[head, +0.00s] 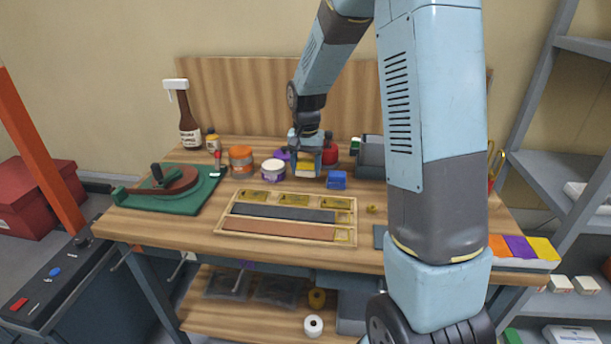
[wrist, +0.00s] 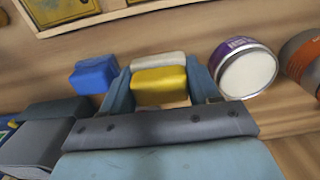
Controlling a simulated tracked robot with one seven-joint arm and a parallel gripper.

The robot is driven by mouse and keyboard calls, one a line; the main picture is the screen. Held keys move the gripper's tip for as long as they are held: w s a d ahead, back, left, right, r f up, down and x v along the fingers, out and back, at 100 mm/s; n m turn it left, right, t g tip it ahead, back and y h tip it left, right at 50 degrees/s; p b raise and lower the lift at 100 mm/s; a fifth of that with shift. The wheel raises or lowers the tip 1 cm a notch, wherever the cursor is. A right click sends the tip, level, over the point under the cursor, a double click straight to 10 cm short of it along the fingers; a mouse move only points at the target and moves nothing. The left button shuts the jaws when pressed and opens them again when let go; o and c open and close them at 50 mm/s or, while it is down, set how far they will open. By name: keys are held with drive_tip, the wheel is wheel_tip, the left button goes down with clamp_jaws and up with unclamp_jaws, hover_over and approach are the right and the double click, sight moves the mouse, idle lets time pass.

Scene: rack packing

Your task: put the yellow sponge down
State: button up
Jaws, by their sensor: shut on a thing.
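The yellow sponge (wrist: 160,84) has a pale layer along one side and sits between the two fingers of my gripper (wrist: 162,88) in the wrist view. My gripper is shut on it. In the head view, the sponge (head: 306,171) shows below my gripper (head: 307,160), over the back part of the wooden workbench (head: 190,232). I cannot tell whether the sponge touches the bench top.
A blue block (head: 337,180) is just right of the sponge, and a white-lidded purple tin (head: 274,170) is just left. A wooden framed rack (head: 222,222) lies in front. Bare bench shows at front left.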

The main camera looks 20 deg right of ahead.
sight(306, 184)
drive_tip(key=shift+w+f, duration=0.25)
drive_tip(key=shift+f, duration=0.15)
wheel_tip(306, 184, down, 3)
drive_tip(key=shift+r, duration=0.15)
drive_tip(key=shift+s+f, duration=0.15)
drive_tip(key=shift+f, duration=0.15)
